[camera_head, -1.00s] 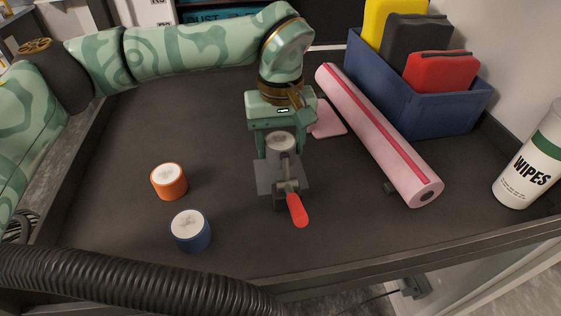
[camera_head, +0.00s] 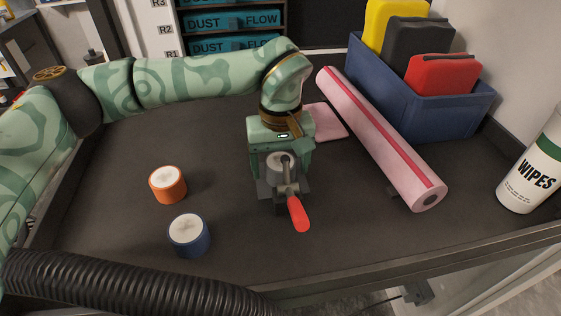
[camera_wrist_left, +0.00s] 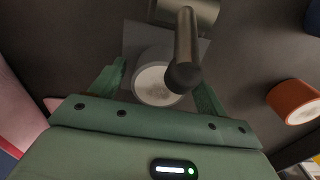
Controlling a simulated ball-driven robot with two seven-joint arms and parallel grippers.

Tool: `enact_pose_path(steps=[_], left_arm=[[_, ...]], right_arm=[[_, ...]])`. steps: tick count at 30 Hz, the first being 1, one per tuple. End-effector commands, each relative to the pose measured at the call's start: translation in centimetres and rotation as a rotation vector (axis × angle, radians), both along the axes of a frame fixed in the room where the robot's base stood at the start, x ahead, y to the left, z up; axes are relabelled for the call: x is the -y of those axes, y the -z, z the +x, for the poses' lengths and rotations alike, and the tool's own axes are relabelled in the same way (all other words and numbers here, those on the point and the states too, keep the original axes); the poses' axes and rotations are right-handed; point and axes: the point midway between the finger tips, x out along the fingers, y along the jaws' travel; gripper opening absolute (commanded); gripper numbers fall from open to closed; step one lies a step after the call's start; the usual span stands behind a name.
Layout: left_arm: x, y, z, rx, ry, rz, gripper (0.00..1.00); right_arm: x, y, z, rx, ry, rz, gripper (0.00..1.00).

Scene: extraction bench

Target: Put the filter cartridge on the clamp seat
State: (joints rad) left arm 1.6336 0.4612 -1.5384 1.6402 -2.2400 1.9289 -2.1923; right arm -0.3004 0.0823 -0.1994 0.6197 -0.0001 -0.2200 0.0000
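The filter cartridge, a grey cylinder with a pale top (camera_head: 279,163), is between the fingers of my left gripper (camera_head: 281,172). The clamp has a grey base plate (camera_head: 297,190), a metal arm and a red handle (camera_head: 299,214). The cartridge is upright, low over the plate behind the handle; I cannot tell whether it touches the seat. The clamp's dark-tipped arm (camera_wrist_left: 184,70) overlaps the cartridge's top in the wrist view. My right gripper is out of view.
An orange-banded cartridge (camera_head: 168,185) and a blue-banded one (camera_head: 190,236) stand to the left. A pink roll (camera_head: 385,145), a blue bin (camera_head: 432,112) and a wipes tub (camera_head: 532,172) are to the right. A black ribbed hose (camera_head: 120,285) crosses the front left.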

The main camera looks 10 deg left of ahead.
Motion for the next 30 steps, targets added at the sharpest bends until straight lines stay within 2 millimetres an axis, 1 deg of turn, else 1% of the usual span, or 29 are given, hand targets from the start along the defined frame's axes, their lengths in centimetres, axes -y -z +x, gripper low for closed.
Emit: enact_pose_path(steps=[3, 5, 8, 15, 19, 21, 24, 30], left_arm=[[0.0, -0.3, 0.0, 0.0, 0.0, -0.001, 0.75], [0.0, -0.9, 0.0, 0.003, 0.001, 0.0, 0.75], [0.0, -2.7, 0.1, 0.007, 0.001, 0.0, 0.75], [0.0, -8.6, 0.1, 0.006, -0.001, 0.0, 0.75], [0.0, -10.8, 0.0, 0.004, -0.001, 0.0, 0.75], [0.0, -11.7, 0.0, 0.004, -0.001, 0.0, 0.75], [0.0, -12.2, 0.0, 0.001, 0.001, 0.0, 0.75], [0.0, -12.3, 0.0, -0.001, 0.001, 0.0, 0.75]], right_arm=[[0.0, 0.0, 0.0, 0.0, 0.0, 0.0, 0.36], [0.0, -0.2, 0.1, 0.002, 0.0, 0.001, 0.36], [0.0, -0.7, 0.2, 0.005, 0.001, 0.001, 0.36], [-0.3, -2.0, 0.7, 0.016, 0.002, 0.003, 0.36], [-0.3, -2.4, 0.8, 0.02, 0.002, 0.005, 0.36], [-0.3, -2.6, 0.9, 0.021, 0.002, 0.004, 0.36], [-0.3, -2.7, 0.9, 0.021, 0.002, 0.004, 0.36], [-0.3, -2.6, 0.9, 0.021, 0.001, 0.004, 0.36]])
